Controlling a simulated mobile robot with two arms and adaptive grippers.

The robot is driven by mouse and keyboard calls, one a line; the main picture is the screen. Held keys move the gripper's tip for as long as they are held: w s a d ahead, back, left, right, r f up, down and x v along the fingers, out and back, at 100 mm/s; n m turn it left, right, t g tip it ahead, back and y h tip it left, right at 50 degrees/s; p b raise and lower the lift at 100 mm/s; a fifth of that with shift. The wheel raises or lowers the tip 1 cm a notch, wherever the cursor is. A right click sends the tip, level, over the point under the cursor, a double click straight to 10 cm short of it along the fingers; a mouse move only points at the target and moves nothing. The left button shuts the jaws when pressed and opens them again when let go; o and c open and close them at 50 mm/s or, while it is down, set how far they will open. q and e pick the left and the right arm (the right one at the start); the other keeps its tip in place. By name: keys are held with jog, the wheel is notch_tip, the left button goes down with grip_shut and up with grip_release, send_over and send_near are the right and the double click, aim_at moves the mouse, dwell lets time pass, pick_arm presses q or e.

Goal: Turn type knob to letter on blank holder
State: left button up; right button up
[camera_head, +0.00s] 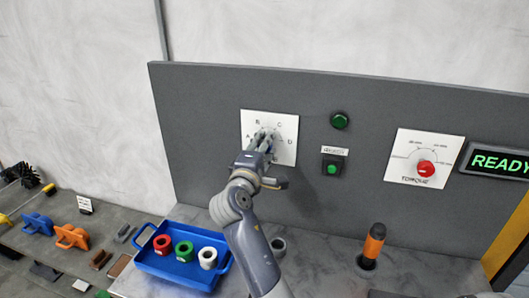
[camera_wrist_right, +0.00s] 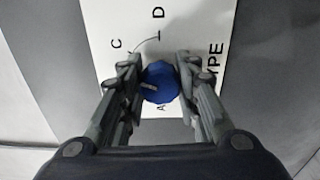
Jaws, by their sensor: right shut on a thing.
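The type knob (camera_wrist_right: 160,82) is blue with a light pointer mark. It sits on a white plate (camera_head: 290,150) with letters A, B, C and D, mounted on the grey panel. My right gripper (camera_head: 262,138) reaches the plate and hides the knob in the head view. In the right wrist view, the fingers of my right gripper (camera_wrist_right: 160,78) are shut on the knob from both sides. The letters C, D, A and part of the word TYPE show around it. I cannot tell which letter the pointer marks. I cannot make out the blank holder. My left gripper is not in view.
A blue tray (camera_head: 151,270) holds red, green and white rings on the counter. A red torque knob (camera_head: 426,168), a green button (camera_head: 331,169), a green lamp (camera_head: 340,120) and a READY display (camera_head: 500,163) are on the panel. An orange-handled tool (camera_head: 374,242) stands at right.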

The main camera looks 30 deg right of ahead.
jog(key=shift+f+m+b, duration=0.15)
jog(key=shift+m+b, duration=0.2)
jog(key=shift+m, duration=0.15)
jog(key=o, duration=1.1)
jog(key=shift+r, duration=0.2)
